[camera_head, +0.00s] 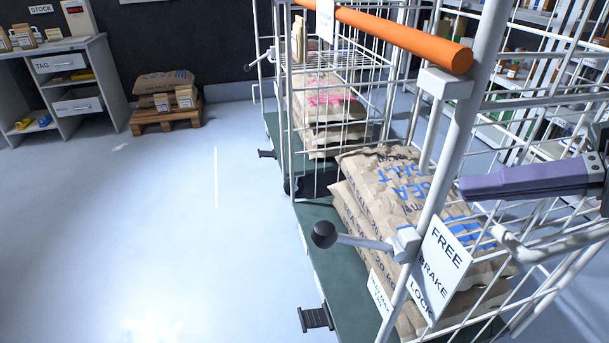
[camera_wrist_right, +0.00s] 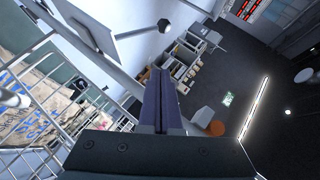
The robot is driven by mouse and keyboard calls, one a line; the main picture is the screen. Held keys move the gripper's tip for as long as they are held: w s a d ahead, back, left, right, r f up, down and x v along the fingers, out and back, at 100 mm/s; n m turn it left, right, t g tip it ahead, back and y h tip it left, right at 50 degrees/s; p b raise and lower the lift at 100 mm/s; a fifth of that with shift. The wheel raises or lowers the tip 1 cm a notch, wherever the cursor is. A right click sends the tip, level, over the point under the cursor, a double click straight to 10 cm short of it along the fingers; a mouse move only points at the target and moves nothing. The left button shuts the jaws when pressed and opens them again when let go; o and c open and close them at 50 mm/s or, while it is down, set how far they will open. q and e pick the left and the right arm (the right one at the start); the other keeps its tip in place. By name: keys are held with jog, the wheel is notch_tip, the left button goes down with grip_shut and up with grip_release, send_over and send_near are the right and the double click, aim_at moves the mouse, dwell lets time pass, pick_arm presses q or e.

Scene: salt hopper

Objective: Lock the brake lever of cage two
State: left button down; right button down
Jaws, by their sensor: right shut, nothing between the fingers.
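The near cage has a brake lever (camera_head: 365,242) with a black ball knob (camera_head: 323,234). The lever sticks out left from a pivot on the cage's post, nearly level and slightly raised at the knob. Beside the pivot is a white plate (camera_head: 440,268) reading FREE at the top, BRAKE, and LOCK at the bottom. My right gripper (camera_head: 466,188) is shut and empty, right of the post and above the plate, apart from the lever. In the right wrist view its fingers (camera_wrist_right: 160,78) are together, with the knob (camera_wrist_right: 164,25) beyond them. My left gripper is not in view. No cage number is readable.
Sacks of sea salt (camera_head: 385,185) lie in the near cage. An orange bar (camera_head: 390,35) crosses above. A second cage (camera_head: 330,65) stands behind. A black pedal (camera_head: 315,318) projects low at left. The floor (camera_head: 150,230) to the left is clear.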

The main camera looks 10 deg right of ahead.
jog(key=shift+w, duration=0.15)
send_over(360, 241)
jog(key=d, duration=0.3)
notch_tip(360, 241, down, 4)
jog(key=shift+f, duration=0.15)
jog(key=a+f, duration=0.2)
jog(key=a, duration=0.1)
jog(key=shift+s+a+f+p, duration=0.25)
jog(key=shift+s+p, duration=0.05)
jog(key=shift+s, duration=0.05)
